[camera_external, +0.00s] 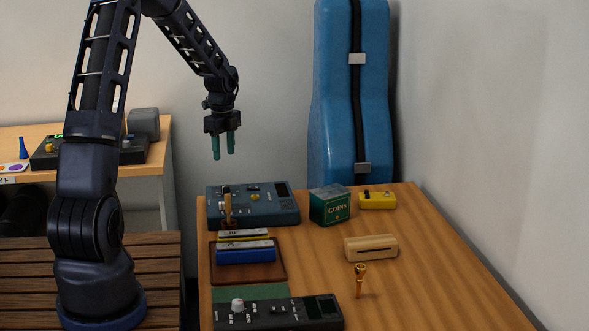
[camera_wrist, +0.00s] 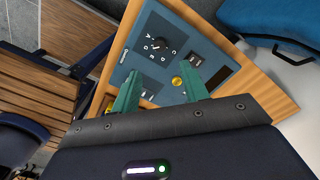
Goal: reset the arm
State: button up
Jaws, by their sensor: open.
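My gripper (camera_external: 223,146) hangs pointing down in the air above the far left part of the table, with its two green fingers apart and nothing between them. In the wrist view the open fingers (camera_wrist: 160,88) show over the blue control box (camera_wrist: 146,50). The same blue box (camera_external: 262,213) lies on the table below my gripper in the external view, clear of the fingers.
The wooden table (camera_external: 440,270) holds a green coin box (camera_external: 330,206), a yellow pedal (camera_external: 377,200), a wooden block (camera_external: 371,248), a gold mouthpiece (camera_external: 360,279), a brown tray (camera_external: 278,281) with harmonicas and a dark device (camera_external: 270,316). A blue instrument case (camera_external: 335,110) stands behind.

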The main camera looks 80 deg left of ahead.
jog(key=w+d+r+n+y, duration=0.1)
jog(key=w+d+r, duration=0.2)
jog(key=d+r, duration=0.55)
jog(key=w+d+r+n+t, duration=0.1)
jog(key=w+d+r+n, duration=0.2)
jog(key=d, duration=1)
jog(key=w+d+r+y, duration=0.1)
jog(key=w+d+r, duration=0.2)
jog(key=d+r, duration=0.65)
jog(key=s+d+r+n+t+h, duration=0.1)
jog(key=s+d+n, duration=0.1)
jog(key=s+d, duration=0.5)
jog(key=s+d+r+n+t+h, duration=0.1)
jog(key=s+d, duration=0.7)
jog(key=d, duration=1.1)
jog(key=shift+s+d+r+n+t, duration=0.15)
jog(key=shift+d+r+n+t, duration=0.15)
jog(key=shift+n+t, duration=0.6)
